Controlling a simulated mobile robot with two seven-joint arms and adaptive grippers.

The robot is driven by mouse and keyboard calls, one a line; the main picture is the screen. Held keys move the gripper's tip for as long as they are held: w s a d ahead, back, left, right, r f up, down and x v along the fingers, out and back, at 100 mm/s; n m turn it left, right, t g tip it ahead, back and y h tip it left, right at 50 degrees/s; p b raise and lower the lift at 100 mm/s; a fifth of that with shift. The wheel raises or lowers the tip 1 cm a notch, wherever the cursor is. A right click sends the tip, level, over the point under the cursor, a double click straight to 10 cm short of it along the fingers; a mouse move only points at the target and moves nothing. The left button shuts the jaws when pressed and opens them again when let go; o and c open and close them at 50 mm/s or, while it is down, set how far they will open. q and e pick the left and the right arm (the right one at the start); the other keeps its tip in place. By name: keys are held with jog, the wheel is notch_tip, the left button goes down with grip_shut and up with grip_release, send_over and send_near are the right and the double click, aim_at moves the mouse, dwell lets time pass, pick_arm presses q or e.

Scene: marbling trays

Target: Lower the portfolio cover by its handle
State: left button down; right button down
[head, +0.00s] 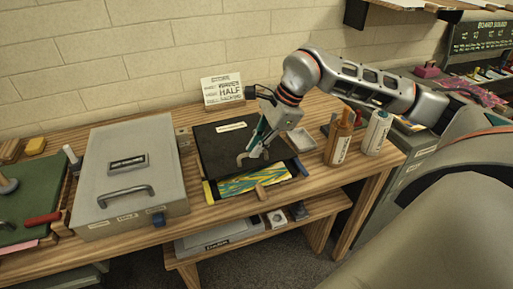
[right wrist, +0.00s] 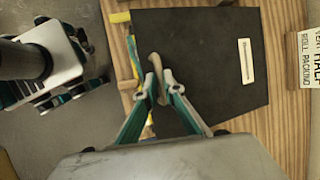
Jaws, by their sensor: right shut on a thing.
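The portfolio's black cover (head: 221,154) carries a small white label and lies over the back of a bright marbled sheet (head: 252,182). The sheet's front strip shows below the cover's edge. The cover looks low and partly raised at the front; its exact tilt is hard to tell. My right gripper (head: 253,157) is shut on the curved handle at the cover's front edge. In the right wrist view, its teal fingers close on the tan handle (right wrist: 155,65) beside the dark cover (right wrist: 205,50).
A grey lidded case (head: 120,190) stands left of the portfolio. A printed card (head: 222,91) stands behind. The bench's front edge is close below.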

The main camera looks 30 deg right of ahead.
jog(key=c, duration=2.2)
grip_release()
jog(key=shift+w, duration=0.2)
jog(key=shift+o, duration=0.2)
jog(key=shift+s, duration=0.1)
jog(key=v, duration=1.2)
jog(key=shift+d, duration=0.1)
